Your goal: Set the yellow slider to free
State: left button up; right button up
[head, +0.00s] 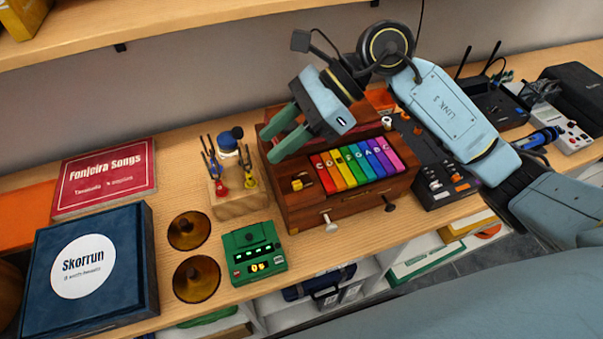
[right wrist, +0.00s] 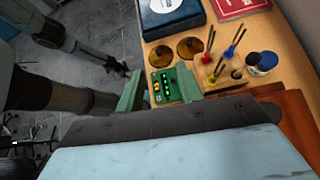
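The wooden instrument (head: 300,212) with rainbow keys stands on the wooden shelf. A small yellow piece (head: 302,183) sits on its top, left of the keys; it looks like the yellow slider, but its setting is too small to read. My right gripper (head: 270,138) is above the instrument's back left part, apart from the yellow piece. Its green fingers are spread with nothing between them, as the right wrist view (right wrist: 160,76) also shows. The yellow piece is not visible in that wrist view. My left arm's dark end (right wrist: 121,68) shows small there, its fingers unclear.
A green device (head: 254,250), a tuning-fork stand (head: 240,205) and two brown discs (head: 189,230) are left of the instrument. A blue box (head: 85,300) and red book (head: 105,178) lie farther left. A black device with knobs (head: 450,195) is close on the right.

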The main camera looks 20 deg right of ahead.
jog(key=w+d+f+h, duration=0.2)
jog(key=d+h, duration=0.4)
jog(key=d, duration=0.3)
jog(key=p, duration=0.2)
send_near(298, 183)
jog(key=shift+n, duration=0.4)
jog(key=x, duration=0.8)
grip_shut()
